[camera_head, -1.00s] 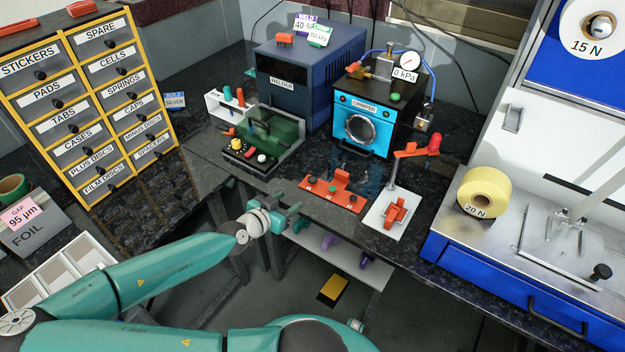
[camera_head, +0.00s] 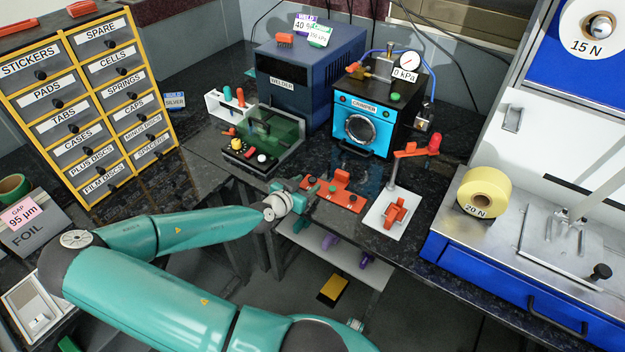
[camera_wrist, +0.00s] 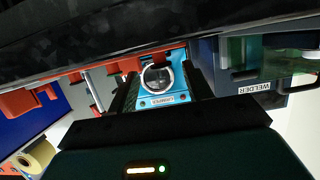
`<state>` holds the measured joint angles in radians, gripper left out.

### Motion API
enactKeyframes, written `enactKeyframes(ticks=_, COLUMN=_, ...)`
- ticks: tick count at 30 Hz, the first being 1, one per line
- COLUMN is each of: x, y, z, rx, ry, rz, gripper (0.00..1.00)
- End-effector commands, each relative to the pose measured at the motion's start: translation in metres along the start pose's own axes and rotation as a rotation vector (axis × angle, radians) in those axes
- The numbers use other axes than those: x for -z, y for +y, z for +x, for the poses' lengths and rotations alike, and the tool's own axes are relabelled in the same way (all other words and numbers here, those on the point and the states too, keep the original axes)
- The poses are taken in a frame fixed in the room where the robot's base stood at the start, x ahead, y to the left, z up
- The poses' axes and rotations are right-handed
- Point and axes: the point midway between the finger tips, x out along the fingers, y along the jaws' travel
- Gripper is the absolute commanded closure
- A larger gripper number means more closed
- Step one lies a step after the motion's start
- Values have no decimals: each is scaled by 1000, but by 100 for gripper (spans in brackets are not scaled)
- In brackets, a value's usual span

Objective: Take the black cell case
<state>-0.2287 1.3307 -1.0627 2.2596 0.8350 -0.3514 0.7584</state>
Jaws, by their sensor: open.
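I cannot pick out a black cell case for certain in either view. My gripper (camera_head: 303,187) is at the front edge of the dark bench, beside the left end of a red fixture plate (camera_head: 345,203). In the wrist view my open gripper (camera_wrist: 160,82) shows two dark fingers apart, with no object seen between them. The blue crimper (camera_wrist: 165,101) appears upside down beyond the fingers. In the head view the crimper (camera_head: 362,125) stands at the back of the bench with its round front.
The blue welder (camera_head: 290,90) and a green-covered fixture (camera_head: 275,133) stand behind my gripper. A white plate (camera_head: 377,214) with a red part lies right. A low white shelf (camera_head: 350,262) holds teal and purple items. A labelled drawer cabinet (camera_head: 90,100) stands left.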

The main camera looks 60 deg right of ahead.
Motion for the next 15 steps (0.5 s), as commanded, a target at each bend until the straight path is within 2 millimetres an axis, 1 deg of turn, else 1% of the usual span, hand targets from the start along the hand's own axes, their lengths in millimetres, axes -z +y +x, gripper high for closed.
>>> enactKeyframes(ticks=3, x=1, y=0, z=19, rx=-4, ry=0, rz=0, gripper=50)
enactKeyframes(ticks=7, x=1, y=0, z=36, rx=-4, ry=0, rz=0, gripper=50)
enactKeyframes(ticks=10, x=1, y=-1, z=43, rx=-2, ry=0, rz=-1, gripper=50)
enactKeyframes(ticks=15, x=1, y=-1, z=44, rx=-1, ry=-1, rz=-2, gripper=50)
